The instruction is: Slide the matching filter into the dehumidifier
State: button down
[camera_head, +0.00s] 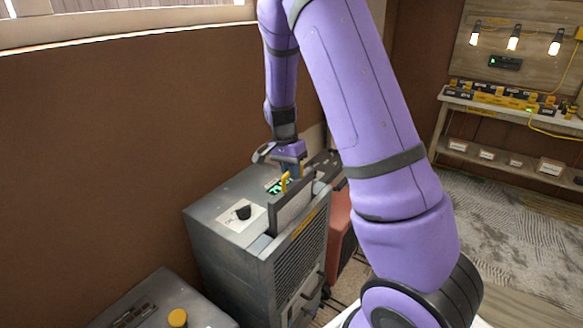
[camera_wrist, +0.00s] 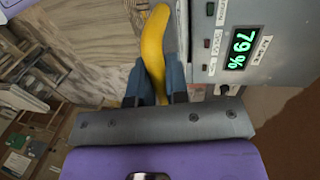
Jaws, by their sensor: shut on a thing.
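The dehumidifier (camera_head: 232,262) is a grey box with a dark knob (camera_head: 242,212) on its top and a louvred front. My gripper (camera_head: 290,172) is above the dehumidifier, shut on the filter's yellow handle (camera_head: 284,183). In the wrist view the handle (camera_wrist: 154,50) runs between the blue fingers (camera_wrist: 158,88).
A second grey unit (camera_head: 150,305) with a yellow knob is at the lower left. A reddish box (camera_head: 340,225) stands just right of the dehumidifier. The brown wall (camera_head: 110,130) is close behind. A workbench (camera_head: 500,104) with several small items is far right; patterned floor lies before it.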

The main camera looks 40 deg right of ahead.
jog(key=shift+f, duration=4.6)
jog(key=shift+a+f, duration=0.1)
jog(key=shift+f, duration=0.6)
jog(key=c, duration=1)
grip_release()
jog(key=shift+c, duration=0.2)
jog(key=r, duration=0.3)
jog(key=w+r, duration=0.1)
jog(key=r, duration=0.3)
jog(key=w+r, duration=0.1)
jog(key=r, duration=0.2)
jog(key=shift+a+r, duration=0.3)
jog(key=shift+a, duration=0.05)
